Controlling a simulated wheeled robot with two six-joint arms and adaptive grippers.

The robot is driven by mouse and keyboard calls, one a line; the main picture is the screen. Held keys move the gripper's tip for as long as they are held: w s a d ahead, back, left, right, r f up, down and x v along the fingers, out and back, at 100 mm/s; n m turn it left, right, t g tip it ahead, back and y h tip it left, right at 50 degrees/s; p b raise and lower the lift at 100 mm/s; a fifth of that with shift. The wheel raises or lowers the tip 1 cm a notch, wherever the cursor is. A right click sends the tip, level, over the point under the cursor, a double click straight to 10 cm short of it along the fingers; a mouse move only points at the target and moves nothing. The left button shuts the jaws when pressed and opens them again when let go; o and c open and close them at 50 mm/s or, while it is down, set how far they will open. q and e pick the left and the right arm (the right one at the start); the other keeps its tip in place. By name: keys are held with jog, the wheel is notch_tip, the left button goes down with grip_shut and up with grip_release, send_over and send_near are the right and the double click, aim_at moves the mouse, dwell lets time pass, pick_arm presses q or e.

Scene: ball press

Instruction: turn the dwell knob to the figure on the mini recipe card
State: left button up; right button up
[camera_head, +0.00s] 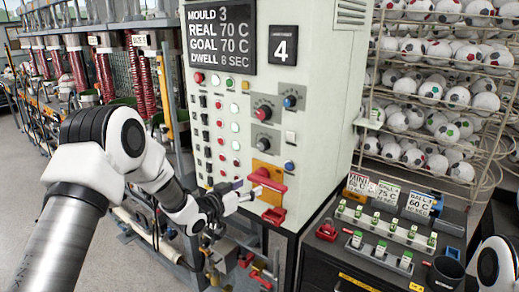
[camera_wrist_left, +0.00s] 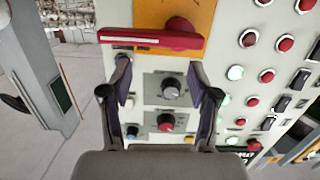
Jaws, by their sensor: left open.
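The dark display (camera_head: 221,38) on the cabinet reads DWELL 8 SEC. Below it are a red knob (camera_head: 264,112) and a grey knob (camera_head: 263,142); their labels are too small to read, so I cannot tell which is dwell. In the left wrist view, inverted, the grey knob (camera_wrist_left: 172,88) lies between my fingers in the picture, with the red knob (camera_wrist_left: 166,122) below. My left gripper (camera_head: 245,196) is open and empty, near the red lever and lower than the knobs. The mini recipe card (camera_head: 359,183) stands at the right; its seconds figure is unclear. My right gripper is out of view.
A red lever (camera_head: 267,181) on an orange plate sticks out close to my left gripper. A blue knob (camera_head: 290,102) and several round buttons surround the knobs. Two other recipe cards stand beside the mini one, behind a row of green-marked pieces. Racked balls (camera_head: 430,92) fill the back right.

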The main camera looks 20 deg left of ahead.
pick_arm(q)
jog(key=t, duration=0.2)
send_near(260, 147)
jog(key=p+x, duration=0.1)
jog(key=x, duration=0.1)
jog(key=p+x, duration=0.1)
jog(key=x, duration=0.2)
jog(key=p+x, duration=0.1)
jog(key=x, duration=0.2)
jog(key=shift+w+d+r+p, duration=0.15)
jog(key=shift+d+r+p, duration=0.15)
jog(key=shift+p, duration=0.1)
jog(key=shift+w+a+f, duration=0.1)
jog(key=shift+w+f, duration=0.15)
jog(key=shift+w, duration=0.1)
jog(key=shift+s, duration=0.1)
jog(key=c, duration=1.2)
